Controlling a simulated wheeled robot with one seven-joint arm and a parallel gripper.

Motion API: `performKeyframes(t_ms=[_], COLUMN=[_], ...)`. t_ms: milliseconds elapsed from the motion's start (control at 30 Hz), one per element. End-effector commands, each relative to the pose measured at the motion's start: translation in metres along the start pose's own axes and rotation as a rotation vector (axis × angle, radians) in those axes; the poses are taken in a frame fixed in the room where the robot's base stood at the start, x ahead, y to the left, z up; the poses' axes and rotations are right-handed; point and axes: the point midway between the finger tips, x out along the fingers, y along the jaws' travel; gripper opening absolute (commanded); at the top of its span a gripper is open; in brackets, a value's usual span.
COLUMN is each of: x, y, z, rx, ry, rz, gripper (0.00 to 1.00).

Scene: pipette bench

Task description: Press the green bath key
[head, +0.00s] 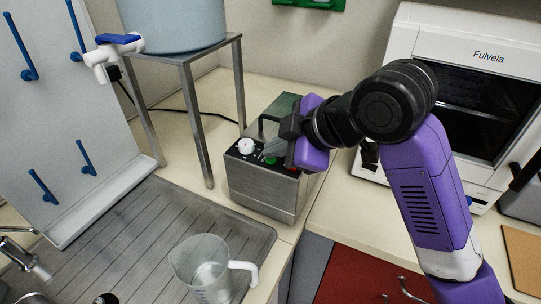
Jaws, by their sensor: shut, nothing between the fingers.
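The bath (262,195) is a metal box on the bench with a dark control panel on its front top edge. The green key (269,160) sits on this panel, right of a white round knob (245,146). A red key (291,171) is farther right, partly hidden by my gripper. My gripper (270,152) comes in from the right, with its grey fingers shut and empty. The fingertips are just above the green key in the picture; I cannot tell whether they touch it.
A clear jug (203,266) stands on the grooved drainer (130,225) at the front. A metal stand (199,125) carries a blue-grey tank (172,25) with a tap at the back left. A white Fulvela oven (405,35) is at the right. Pegs stick out of a board (75,120) at left.

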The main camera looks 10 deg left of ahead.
Motion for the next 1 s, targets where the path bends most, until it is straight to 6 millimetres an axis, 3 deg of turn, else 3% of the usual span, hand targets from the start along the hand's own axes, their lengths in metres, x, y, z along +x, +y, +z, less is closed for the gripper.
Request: performKeyframes(t_ms=[567, 1000], x=[-0.008, -0.035], y=[0.006, 0.026], z=[-0.006, -0.026], rx=[0.0, 0.0], ry=[0.0, 0.0], rz=[0.0, 0.0], gripper=[0.0, 0.0])
